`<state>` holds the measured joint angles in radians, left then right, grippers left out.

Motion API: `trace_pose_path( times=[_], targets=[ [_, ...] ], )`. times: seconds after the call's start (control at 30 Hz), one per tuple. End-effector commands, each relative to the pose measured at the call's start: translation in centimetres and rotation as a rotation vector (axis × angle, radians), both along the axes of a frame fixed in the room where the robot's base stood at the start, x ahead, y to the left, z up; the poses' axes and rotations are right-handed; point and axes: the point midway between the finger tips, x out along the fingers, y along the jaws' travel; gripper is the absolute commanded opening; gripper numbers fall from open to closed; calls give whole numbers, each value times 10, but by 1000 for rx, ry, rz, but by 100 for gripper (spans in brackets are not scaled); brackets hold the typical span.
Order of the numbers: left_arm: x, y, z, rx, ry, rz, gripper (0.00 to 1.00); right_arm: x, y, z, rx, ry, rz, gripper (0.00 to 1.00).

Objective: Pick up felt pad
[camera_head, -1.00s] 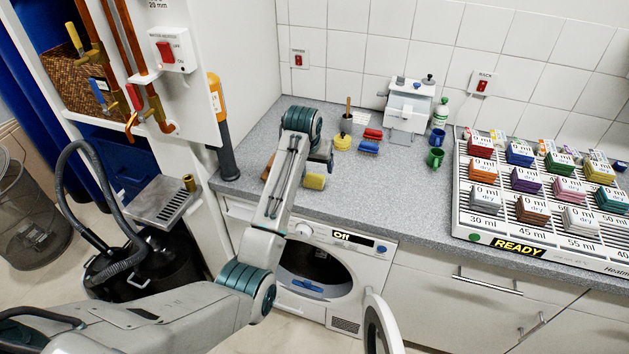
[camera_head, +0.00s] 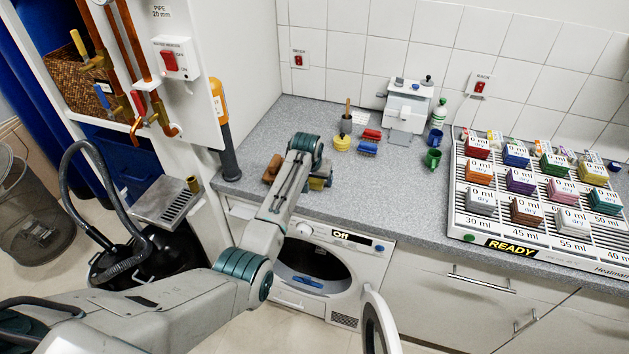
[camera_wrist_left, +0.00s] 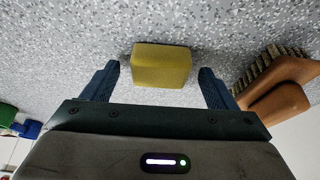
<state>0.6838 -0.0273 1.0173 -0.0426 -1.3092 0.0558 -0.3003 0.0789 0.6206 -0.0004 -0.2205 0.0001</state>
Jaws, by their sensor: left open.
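A yellow block, which I take for the felt pad (camera_wrist_left: 160,66), lies on the speckled grey counter between the fingertips of my left gripper (camera_wrist_left: 159,72) in the left wrist view. The fingers are open, with a gap on each side of the block. In the head view the block (camera_head: 316,185) is partly hidden under my left gripper (camera_head: 319,178), near the counter's front edge above the washing machine. My right gripper is not in view.
A brown-handled brush (camera_wrist_left: 275,100) lies close beside the block; in the head view it is left of my gripper (camera_head: 271,170). The washer door (camera_head: 377,330) hangs open below.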

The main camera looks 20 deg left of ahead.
Motion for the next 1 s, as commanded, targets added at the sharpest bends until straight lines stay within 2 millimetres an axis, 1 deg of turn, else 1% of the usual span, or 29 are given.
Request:
trace_pose_path(
  times=[0.1,0.13,0.27,0.3,0.37,0.63,0.77,0.87,0.97,1.0],
  targets=[
    [0,0,0,0,0,0,80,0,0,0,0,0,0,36],
    [0,0,0,0,0,0,76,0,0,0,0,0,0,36],
    [0,0,0,0,0,0,51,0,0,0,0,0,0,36],
    [0,0,0,0,0,0,43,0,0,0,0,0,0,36],
    [0,0,0,0,0,0,32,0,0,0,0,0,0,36],
    [0,0,1,0,0,0,32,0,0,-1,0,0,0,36],
    [1,0,5,0,-2,0,32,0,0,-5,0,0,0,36],
    [1,0,14,0,-4,0,32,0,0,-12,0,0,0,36],
    [2,0,29,0,-7,0,32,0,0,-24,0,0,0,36],
    [-2,1,34,0,-3,1,32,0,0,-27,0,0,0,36]
  ],
)
